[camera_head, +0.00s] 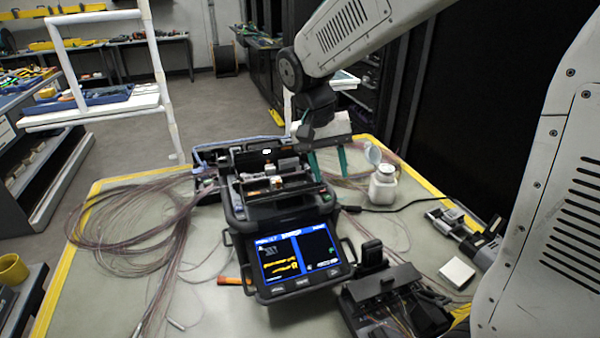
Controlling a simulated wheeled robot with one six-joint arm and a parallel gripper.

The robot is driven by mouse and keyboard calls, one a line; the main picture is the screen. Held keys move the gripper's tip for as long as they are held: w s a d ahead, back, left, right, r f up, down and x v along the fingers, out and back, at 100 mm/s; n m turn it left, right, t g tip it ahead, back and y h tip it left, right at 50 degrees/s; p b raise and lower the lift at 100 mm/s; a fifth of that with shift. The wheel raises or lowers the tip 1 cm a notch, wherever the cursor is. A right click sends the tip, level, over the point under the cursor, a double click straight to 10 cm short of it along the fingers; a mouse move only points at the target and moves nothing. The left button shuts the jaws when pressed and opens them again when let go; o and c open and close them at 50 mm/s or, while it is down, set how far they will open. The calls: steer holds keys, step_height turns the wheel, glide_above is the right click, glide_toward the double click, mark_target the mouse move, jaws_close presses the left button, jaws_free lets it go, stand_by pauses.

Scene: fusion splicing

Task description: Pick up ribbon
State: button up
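Thin pinkish-brown fibre ribbon lies in a loose coil (130,225) on the left of the table, with strands running to the fusion splicer (290,205). More thin strands lie right of the splicer, partly hidden behind my gripper and a jar. I cannot tell which strand is the task's ribbon. The splicer stands mid-table with its lid up and its screen lit. My gripper (329,168) points down at the splicer's back right corner. Its two green fingertips are apart, with no object visible between them. Whether they touch anything is unclear.
A white jar (383,185) with its lid raised stands right of my gripper. A black fibre tool (385,295) is at front right, near a white block (456,273). An orange-handled tool (230,281) lies left of the screen. Bare tabletop (110,300) shows at front left.

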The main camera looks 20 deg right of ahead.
mark_target(308, 168)
steer(key=w+f+m, duration=0.1)
steer(key=w, duration=0.2)
steer(key=w+a+f+m+h, duration=0.1)
steer(key=w+m, duration=0.1)
steer(key=w, duration=0.2)
steer(key=w+f+m, duration=0.1)
steer(key=w+m, duration=0.1)
steer(key=w, duration=0.2)
steer(key=shift+a+f, duration=0.3)
steer(key=shift+f, duration=0.1)
steer(key=w+m, duration=0.2)
steer(key=shift+w+a+f+t+h, duration=0.15)
steer(key=shift+w+t+h, duration=0.15)
steer(key=shift+t, duration=0.1)
steer(key=w+m, duration=0.1)
steer(key=w+r+m, duration=0.1)
steer(key=w+m, duration=0.1)
steer(key=m, duration=0.1)
steer(key=shift+w+r+t, duration=0.15)
steer(key=shift+r+t, duration=0.25)
steer(key=m, duration=0.2)
steer(key=shift+w+d+m+h, duration=0.1)
steer(key=shift+d+m+h, duration=0.15)
steer(key=shift+m+h, duration=0.05)
steer(key=x, duration=0.7)
steer(key=shift+s+d+f, duration=0.1)
steer(key=shift+s+f, duration=0.15)
steer(key=shift+s, duration=0.05)
steer(key=c, duration=0.9)
